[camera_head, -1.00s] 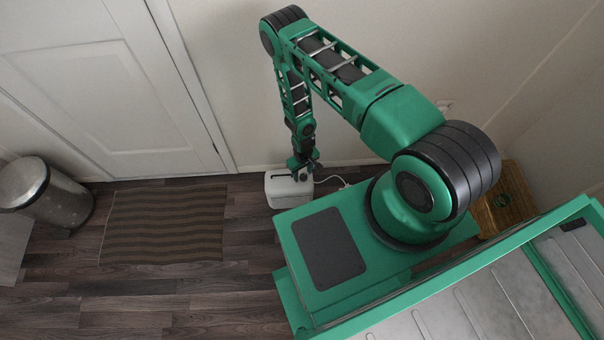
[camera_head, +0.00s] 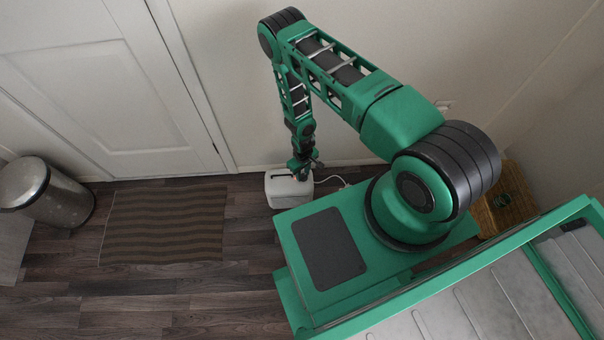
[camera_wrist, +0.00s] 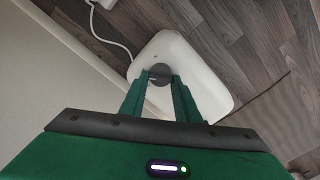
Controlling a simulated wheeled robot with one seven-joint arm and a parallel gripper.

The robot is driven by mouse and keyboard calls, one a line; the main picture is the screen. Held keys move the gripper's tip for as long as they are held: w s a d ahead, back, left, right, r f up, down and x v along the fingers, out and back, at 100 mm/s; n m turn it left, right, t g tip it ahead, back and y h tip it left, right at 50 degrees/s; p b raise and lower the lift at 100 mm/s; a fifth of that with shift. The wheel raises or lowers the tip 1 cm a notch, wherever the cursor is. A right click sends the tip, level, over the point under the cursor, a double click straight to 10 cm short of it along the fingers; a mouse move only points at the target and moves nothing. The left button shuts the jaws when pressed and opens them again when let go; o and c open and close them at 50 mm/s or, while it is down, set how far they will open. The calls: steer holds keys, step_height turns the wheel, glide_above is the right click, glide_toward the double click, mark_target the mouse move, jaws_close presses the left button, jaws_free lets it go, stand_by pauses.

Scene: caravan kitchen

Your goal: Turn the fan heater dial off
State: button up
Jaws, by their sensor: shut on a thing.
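The white fan heater (camera_head: 284,193) stands on the floor by the wall, beside my base. In the wrist view its white top (camera_wrist: 200,75) fills the middle, with the dark dial (camera_wrist: 158,75) on it. My gripper (camera_wrist: 159,82) points down at the heater's top, its two green fingers on either side of the dial and shut on it. In the head view my gripper (camera_head: 302,174) is small over the heater and hides the dial. The dial's setting marks cannot be read.
A white cord (camera_head: 332,180) runs from the heater along the floor; it also shows in the wrist view (camera_wrist: 108,35). A striped mat (camera_head: 165,225) and a metal bin (camera_head: 45,192) lie to the left. A wooden box (camera_head: 503,200) stands right. Wall is close behind.

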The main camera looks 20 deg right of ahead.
steer(key=n, duration=1)
steer(key=shift+s+a, duration=0.1)
steer(key=shift+s, duration=0.05)
steer(key=shift+n, duration=0.3)
steer(key=o, duration=1)
steer(key=shift+o, duration=0.2)
step_height(320, 180, up, 11)
steer(key=shift+f, duration=0.15)
stand_by(0.4)
